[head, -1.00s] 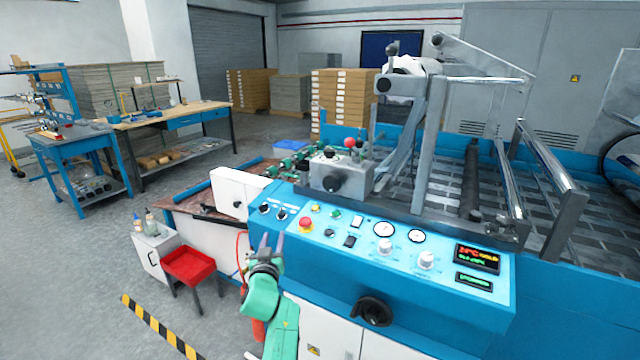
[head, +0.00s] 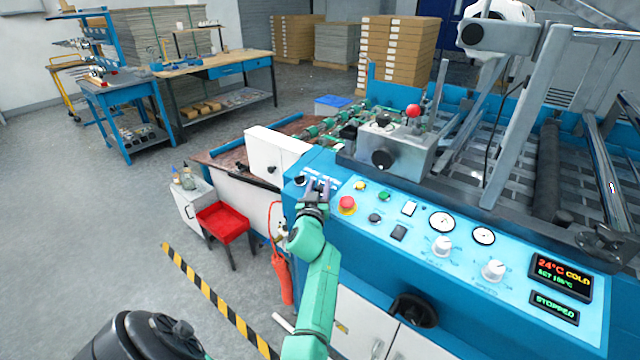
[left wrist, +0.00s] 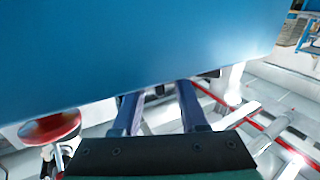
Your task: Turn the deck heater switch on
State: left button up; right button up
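The blue machine's sloped control panel (head: 462,262) fills the right side of the head view. One black rotary switch (head: 299,181) shows at its left end. The second switch seen beside it earlier is hidden behind my left gripper (head: 318,186). The labels are too small to read, so I cannot tell which is the deck heater switch. My left gripper is at the panel's left front edge with its fingers apart and nothing between them. In the left wrist view its two fingers (left wrist: 160,100) are spread below a blue machine surface (left wrist: 140,45). Contact cannot be judged.
A red emergency button (head: 347,204) sits just right of my gripper. The display (head: 560,275) reads 24°C COLD, and a smaller one (head: 554,307) reads STOPPED. A red stool (head: 222,220) and a fire extinguisher (head: 282,277) stand left of the machine.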

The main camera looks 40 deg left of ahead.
pick_arm(q)
jog(key=shift+s, duration=0.1)
grip_shut()
